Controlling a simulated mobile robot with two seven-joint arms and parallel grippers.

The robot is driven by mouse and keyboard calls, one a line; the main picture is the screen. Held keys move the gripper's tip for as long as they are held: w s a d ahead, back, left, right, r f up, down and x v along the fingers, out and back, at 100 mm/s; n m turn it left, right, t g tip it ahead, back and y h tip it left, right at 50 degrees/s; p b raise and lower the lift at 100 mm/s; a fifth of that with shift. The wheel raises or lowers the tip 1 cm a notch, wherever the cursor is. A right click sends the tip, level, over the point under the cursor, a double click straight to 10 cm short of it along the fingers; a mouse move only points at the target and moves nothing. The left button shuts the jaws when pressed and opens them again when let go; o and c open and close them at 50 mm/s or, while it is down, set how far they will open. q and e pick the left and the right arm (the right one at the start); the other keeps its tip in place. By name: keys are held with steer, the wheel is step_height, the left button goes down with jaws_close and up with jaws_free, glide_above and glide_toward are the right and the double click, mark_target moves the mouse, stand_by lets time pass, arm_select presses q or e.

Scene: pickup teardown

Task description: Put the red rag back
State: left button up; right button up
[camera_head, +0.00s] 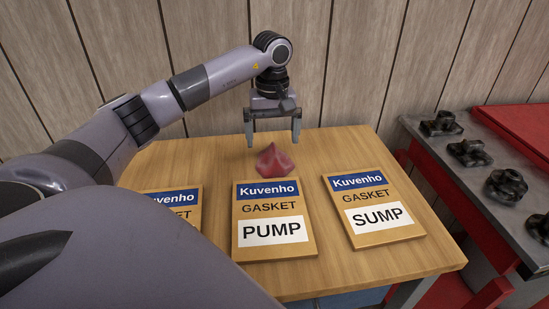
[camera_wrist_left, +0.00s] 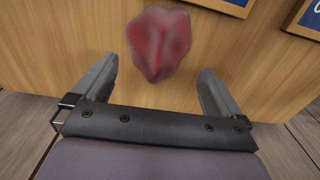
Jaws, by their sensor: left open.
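The red rag (camera_head: 273,163) lies crumpled on the wooden table (camera_head: 340,270), just behind the middle gasket packet. My left gripper (camera_head: 273,143) is open and empty, pointing down above and slightly behind the rag. In the left wrist view the rag (camera_wrist_left: 159,43) shows beyond the fingertips of the gripper (camera_wrist_left: 158,75), roughly centred between them and not held. My right gripper is in neither view.
Three flat gasket packets lie in a row: PUMP (camera_head: 273,245) in the middle, SUMP (camera_head: 375,230) at right, and one (camera_head: 178,197) partly hidden by my left arm. A red-and-grey bench (camera_head: 460,190) with several dark parts stands at right. A wood-panel wall (camera_head: 350,60) is behind.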

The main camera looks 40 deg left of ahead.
arm_select(q)
step_height(320, 180, down, 5)
steer(key=shift+d+f+p, duration=0.1)
steer(key=shift+f+p, duration=0.05)
steer(key=shift+p, duration=0.2)
steer(key=shift+c, duration=0.3)
steer(key=c, duration=0.8)
step_height(320, 180, up, 12)
step_height(320, 180, up, 8)
steer(key=p, duration=0.2)
glide_above(274, 148)
